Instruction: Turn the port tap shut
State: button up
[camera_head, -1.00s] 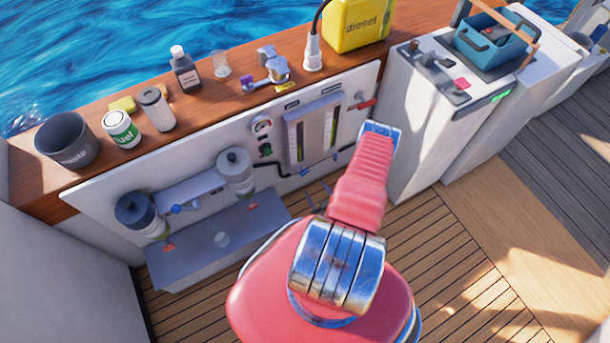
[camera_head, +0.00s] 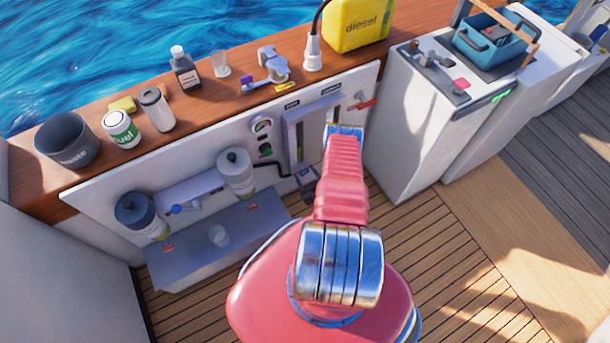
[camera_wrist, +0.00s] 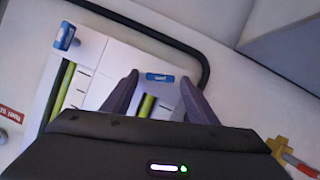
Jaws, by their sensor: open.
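The port tap appears to be the blue lever (camera_wrist: 160,77) at the end of one green sight tube (camera_wrist: 146,104) in the wrist view. It lies roughly across that tube. My gripper (camera_wrist: 159,82) is open, with one dark finger to each side of the lever. There is a gap on both sides, and I cannot tell the depth between fingertips and lever. A second blue lever (camera_wrist: 66,36) stands by the other green tube and runs roughly along it. In the head view the gauge panel (camera_head: 293,135) is partly hidden behind my arm.
A black hose (camera_wrist: 190,18) curves close past the levers. A brass fitting with a red handle (camera_wrist: 290,155) is at lower right. A grey bench box (camera_head: 230,225) and a white console (camera_head: 420,125) flank the panel. The wooden ledge (camera_head: 225,95) above holds several items.

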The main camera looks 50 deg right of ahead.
jog(key=shift+c, duration=0.4)
jog(key=c, duration=1)
jog(key=shift+d+m+y, duration=0.15)
jog(key=shift+m+y, duration=0.65)
jog(key=shift+m, duration=0.3)
jog(key=o, duration=1.1)
